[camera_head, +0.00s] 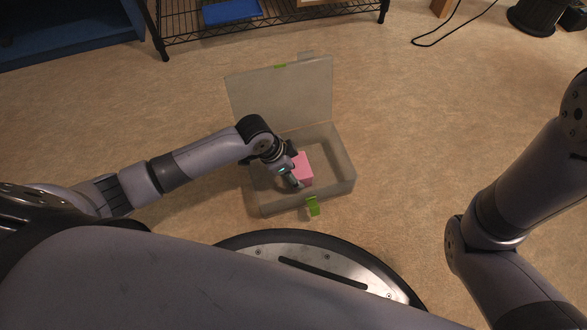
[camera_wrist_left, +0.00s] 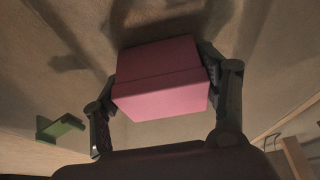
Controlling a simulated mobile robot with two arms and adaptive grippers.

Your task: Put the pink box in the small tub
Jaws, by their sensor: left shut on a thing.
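The pink box (camera_head: 303,169) is at my left gripper (camera_head: 291,178) over the inside of the tub. In the left wrist view the pink box (camera_wrist_left: 162,80) sits between the two fingers of my left gripper (camera_wrist_left: 165,95), which is shut on it. The small tub (camera_head: 335,172) is a see-through grey container on the floor with its lid (camera_head: 285,95) standing open at the back and a green latch (camera_head: 313,205) at the front. I cannot tell whether the box touches the tub's bottom. My right gripper is not in view; only my right arm shows.
A black wire rack (camera_head: 180,32) with a blue tray (camera_head: 231,11) stands at the back. A blue shelf (camera_head: 70,35) is at the back left. A black cable (camera_head: 455,27) lies at the back right. The floor right of the tub is clear.

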